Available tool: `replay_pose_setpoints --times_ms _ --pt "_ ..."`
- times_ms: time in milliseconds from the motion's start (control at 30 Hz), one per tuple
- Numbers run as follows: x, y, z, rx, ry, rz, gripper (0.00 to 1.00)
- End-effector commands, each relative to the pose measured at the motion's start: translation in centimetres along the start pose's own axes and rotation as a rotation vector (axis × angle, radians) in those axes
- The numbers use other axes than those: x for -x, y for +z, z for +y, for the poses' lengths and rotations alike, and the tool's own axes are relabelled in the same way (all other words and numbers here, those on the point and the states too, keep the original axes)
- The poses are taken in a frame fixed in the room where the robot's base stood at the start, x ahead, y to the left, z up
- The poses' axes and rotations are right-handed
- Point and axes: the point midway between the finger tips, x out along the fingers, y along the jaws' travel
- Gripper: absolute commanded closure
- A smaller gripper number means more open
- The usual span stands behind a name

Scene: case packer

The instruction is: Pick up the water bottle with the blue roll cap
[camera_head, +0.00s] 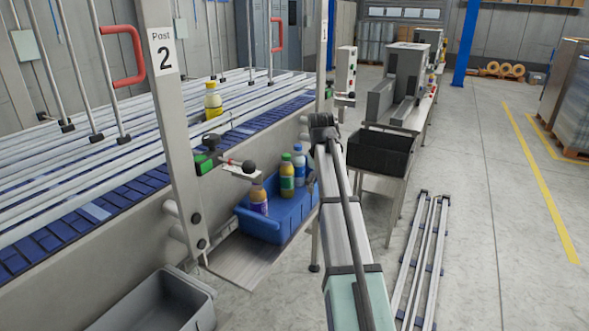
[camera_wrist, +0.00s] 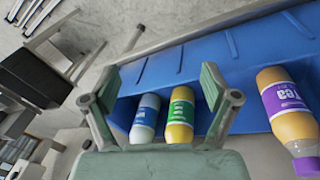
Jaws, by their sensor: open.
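The water bottle (camera_head: 299,170), pale with a blue cap and blue label, stands in the far end of a blue bin (camera_head: 268,228). A yellow bottle with a green label (camera_head: 287,180) is right beside it; an orange-brown bottle with a purple label (camera_head: 258,200) stands nearer. In the wrist view my gripper (camera_wrist: 158,84) is open and empty. The water bottle (camera_wrist: 146,112) and the yellow bottle (camera_wrist: 180,108) appear between its fingers, apart from them. The water bottle's cap is hidden there behind my gripper. In the head view my arm hides the gripper.
A post (camera_head: 172,120) marked 2 and a lever with a black knob (camera_head: 248,167) stand by the bin. A black crate (camera_head: 378,152) is to the right, a grey bin (camera_head: 155,303) at front left. Another yellow bottle (camera_head: 212,100) is on the conveyor.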

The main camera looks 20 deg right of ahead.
Motion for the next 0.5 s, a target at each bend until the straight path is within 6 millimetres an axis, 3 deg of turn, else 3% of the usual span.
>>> replay_pose_setpoints --times_ms 33,200,333,500 --pt "2.4 -4.0 2.8 0.033 -0.046 0.036 0.14" --pt "7.3 -11.1 8.0 0.15 -0.172 0.17 0.14" --pt "9.9 -14.3 10.5 0.215 -0.227 0.251 0.14" --pt "10.6 -15.7 11.3 0.247 -0.253 0.293 0.14"
